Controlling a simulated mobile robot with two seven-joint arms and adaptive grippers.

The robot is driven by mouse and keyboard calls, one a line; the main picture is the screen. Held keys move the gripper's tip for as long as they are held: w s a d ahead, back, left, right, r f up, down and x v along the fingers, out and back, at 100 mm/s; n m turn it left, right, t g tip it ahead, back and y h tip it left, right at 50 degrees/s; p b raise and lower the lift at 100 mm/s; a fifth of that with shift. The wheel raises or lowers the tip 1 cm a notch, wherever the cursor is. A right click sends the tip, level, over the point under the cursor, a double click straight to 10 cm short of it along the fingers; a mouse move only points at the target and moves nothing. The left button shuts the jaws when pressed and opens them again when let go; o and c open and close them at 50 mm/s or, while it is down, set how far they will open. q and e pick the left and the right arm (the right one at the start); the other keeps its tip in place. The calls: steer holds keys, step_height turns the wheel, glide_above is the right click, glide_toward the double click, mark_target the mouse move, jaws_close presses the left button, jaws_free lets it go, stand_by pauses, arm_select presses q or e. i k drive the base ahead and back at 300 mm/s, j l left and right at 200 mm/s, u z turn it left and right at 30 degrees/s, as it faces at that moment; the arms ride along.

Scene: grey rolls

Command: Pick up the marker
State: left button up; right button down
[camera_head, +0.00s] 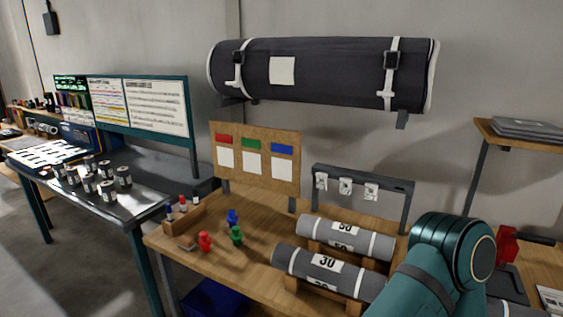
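A small wooden holder (184,219) stands at the left end of the wooden table. Several small upright sticks that look like markers stand in it. One has a blue part (169,211), one a red part (183,204), and one at the right looks pale with a dark top (196,199). They are too small to tell more. My teal right arm comes in at the lower right and covers part of the table. Neither of my grippers is in view.
Red (205,241), green (237,235) and blue (232,217) knobbed pieces stand near the holder. Grey rolls (345,237) marked 50 and 30 lie on wooden supports. A corkboard (255,180) stands behind. A dark table (140,197) with several small cylinders is at left.

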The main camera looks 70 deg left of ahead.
mark_target(195, 195)
steer(key=u, duration=2.7)
steer(key=i+j+u, duration=0.15)
steer(key=i+u, duration=0.15)
steer(key=i, duration=0.35)
steer(key=i+j, duration=0.35)
steer(key=j+u, duration=0.05)
